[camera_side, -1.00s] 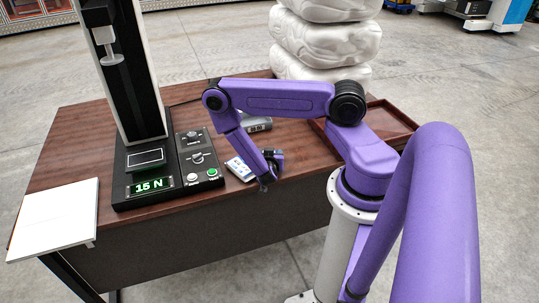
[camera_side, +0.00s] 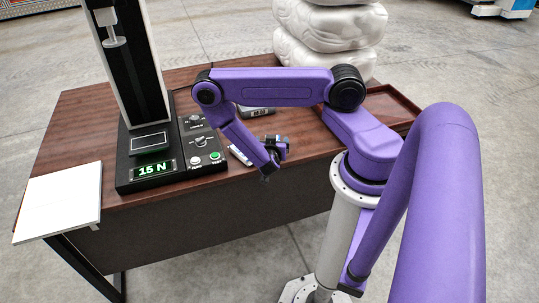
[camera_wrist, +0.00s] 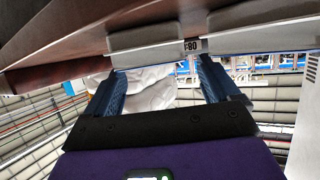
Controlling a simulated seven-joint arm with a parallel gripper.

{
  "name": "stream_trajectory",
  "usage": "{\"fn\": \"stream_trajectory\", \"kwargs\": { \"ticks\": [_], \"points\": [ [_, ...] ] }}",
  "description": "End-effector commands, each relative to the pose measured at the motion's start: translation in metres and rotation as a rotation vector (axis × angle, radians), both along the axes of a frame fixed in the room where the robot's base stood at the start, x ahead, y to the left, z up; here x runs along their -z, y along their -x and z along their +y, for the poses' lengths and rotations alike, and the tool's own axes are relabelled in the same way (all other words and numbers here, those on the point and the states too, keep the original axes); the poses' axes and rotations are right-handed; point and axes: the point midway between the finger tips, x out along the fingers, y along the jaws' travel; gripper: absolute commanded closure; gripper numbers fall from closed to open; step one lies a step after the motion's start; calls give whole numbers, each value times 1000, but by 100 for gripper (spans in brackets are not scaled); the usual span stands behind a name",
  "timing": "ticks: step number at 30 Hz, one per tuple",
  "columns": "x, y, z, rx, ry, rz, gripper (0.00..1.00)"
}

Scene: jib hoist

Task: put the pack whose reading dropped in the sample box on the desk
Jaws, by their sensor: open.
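In the side view a white pack (camera_side: 238,154) lies on the desk (camera_side: 85,130) right of the control panel, mostly hidden behind my arm. A grey pack-like block (camera_side: 256,111) lies farther back, partly behind my arm. The test machine's display (camera_side: 155,168) reads 15 N. My gripper (camera_side: 272,165) is near the desk's front edge, just right of the white pack. In the wrist view my gripper (camera_wrist: 160,76) is open, with nothing between its fingers. Grey blocks (camera_wrist: 150,40) with a small dark label reading about 80 show beyond the fingertips. I cannot identify the sample box surely.
A shallow brown tray (camera_side: 392,105) is at the desk's right end. The tall test machine (camera_side: 130,75) and its button panel (camera_side: 203,150) stand at left. A white board (camera_side: 58,202) juts from the left edge. White wrapped bundles (camera_side: 330,25) are stacked behind the desk.

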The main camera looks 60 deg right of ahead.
Motion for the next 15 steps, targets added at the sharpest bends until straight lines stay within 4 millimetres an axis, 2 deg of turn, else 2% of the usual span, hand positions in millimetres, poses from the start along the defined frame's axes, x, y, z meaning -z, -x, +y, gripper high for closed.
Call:
{"fn": "stream_trajectory", "kwargs": {
  "ticks": [15],
  "points": [
    [-32,25,67,-6,0,1,11]
  ]
}}
